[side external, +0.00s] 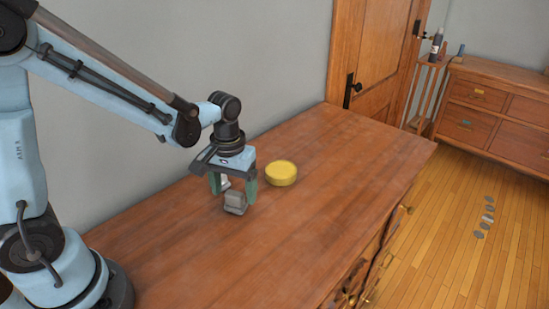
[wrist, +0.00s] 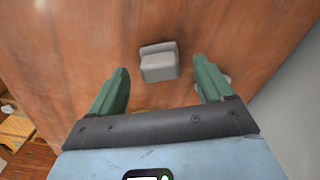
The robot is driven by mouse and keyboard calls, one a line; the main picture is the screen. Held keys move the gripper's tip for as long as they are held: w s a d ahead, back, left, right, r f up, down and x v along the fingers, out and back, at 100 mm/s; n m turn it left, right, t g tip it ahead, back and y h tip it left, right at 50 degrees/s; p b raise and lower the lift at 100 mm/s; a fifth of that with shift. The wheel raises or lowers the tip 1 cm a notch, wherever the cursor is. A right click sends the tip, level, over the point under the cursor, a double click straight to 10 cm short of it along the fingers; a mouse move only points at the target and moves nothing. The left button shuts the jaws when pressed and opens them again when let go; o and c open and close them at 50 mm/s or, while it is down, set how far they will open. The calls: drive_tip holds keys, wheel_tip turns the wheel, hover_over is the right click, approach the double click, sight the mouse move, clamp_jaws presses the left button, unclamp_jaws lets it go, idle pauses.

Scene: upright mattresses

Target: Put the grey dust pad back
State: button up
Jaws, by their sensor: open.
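A small grey block-like pad (side external: 236,202), which looks like the grey dust pad, rests on the wooden dresser top (side external: 330,215). In the wrist view the grey pad (wrist: 158,63) lies ahead of and between the two green fingers, with a raised edge at its upper side. My gripper (side external: 232,191) points down over the pad, open, with a finger on either side. In the wrist view my gripper (wrist: 162,72) shows nothing held. I cannot tell the exact height of the fingertips above the wood.
A small whitish thing (side external: 225,183) shows behind the near finger, partly hidden. The dresser top to the right is clear. A wall runs along the back; a door (side external: 385,60) stands beyond.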

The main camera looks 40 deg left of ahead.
wheel_tip(320, 180, up, 10)
drive_tip(key=shift+s+a+r+m+t, duration=0.1)
drive_tip(key=shift+s+m+t, duration=1.15)
drive_tip(key=shift+t, duration=0.55)
drive_tip(key=shift+s+a+r+m+t, duration=0.1)
drive_tip(key=shift+s+m+t, duration=0.95)
drive_tip(key=shift+s+t, duration=0.6)
drive_tip(key=shift+w, duration=0.25)
